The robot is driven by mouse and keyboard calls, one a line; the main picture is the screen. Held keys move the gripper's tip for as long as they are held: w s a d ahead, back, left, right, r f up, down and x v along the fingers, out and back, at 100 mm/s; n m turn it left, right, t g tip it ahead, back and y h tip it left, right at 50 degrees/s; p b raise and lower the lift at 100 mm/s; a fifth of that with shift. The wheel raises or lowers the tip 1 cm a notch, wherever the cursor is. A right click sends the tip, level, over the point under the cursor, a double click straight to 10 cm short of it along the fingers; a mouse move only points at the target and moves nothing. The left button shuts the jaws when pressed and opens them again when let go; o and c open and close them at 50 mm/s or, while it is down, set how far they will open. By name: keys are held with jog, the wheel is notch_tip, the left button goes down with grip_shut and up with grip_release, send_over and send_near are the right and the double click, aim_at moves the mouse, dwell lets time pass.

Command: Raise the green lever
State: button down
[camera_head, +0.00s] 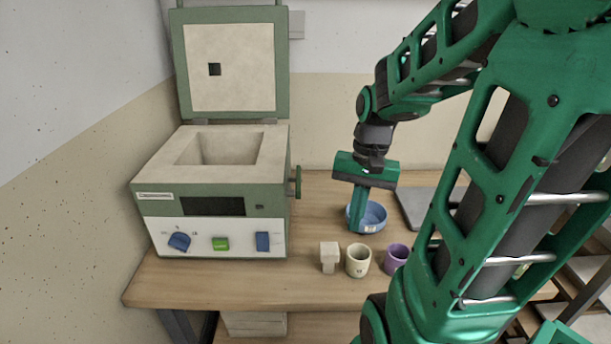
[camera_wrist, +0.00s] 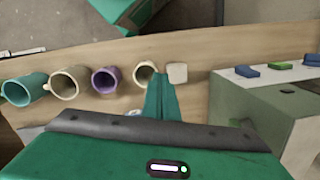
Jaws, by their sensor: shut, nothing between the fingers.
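The green lever also shows at the right of the wrist view (camera_wrist: 278,66). My gripper (camera_head: 358,228) points down to the right of the kiln, well apart from the lever, with its fingers together and empty. In the wrist view the shut fingers (camera_wrist: 162,95) stand over the wooden table.
The kiln (camera_head: 160,180) stands open, its lid (camera_head: 230,65) raised. A blue bowl (camera_head: 375,215) overlaps my fingertips in the head view. A pale block (camera_head: 329,257), a cream cup (camera_head: 358,260) and a purple cup (camera_head: 396,257) stand near the table's front edge.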

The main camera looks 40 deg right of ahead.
jog(key=w+d+f+m+t+y, duration=0.1)
jog(key=w+d+f+m+y, duration=0.2)
jog(key=w, duration=0.4)
jog(key=w+d+f+m+t+y, duration=0.1)
jog(key=w+f+m+y, duration=0.2)
jog(key=w+m, duration=0.25)
jog(key=w+d+r+m+t+y, duration=0.2)
jog(key=w+d+m+t+y, duration=0.2)
jog(key=w+d+m+t, duration=0.2)
jog(key=shift+d+r, duration=0.35)
jog(key=shift+d, duration=0.85)
jog(key=shift+m, duration=0.25)
jog(key=x, duration=1)
jog(key=shift+a+r, duration=0.1)
jog(key=shift+r, duration=2.05)
jog(key=shift+r, duration=0.15)
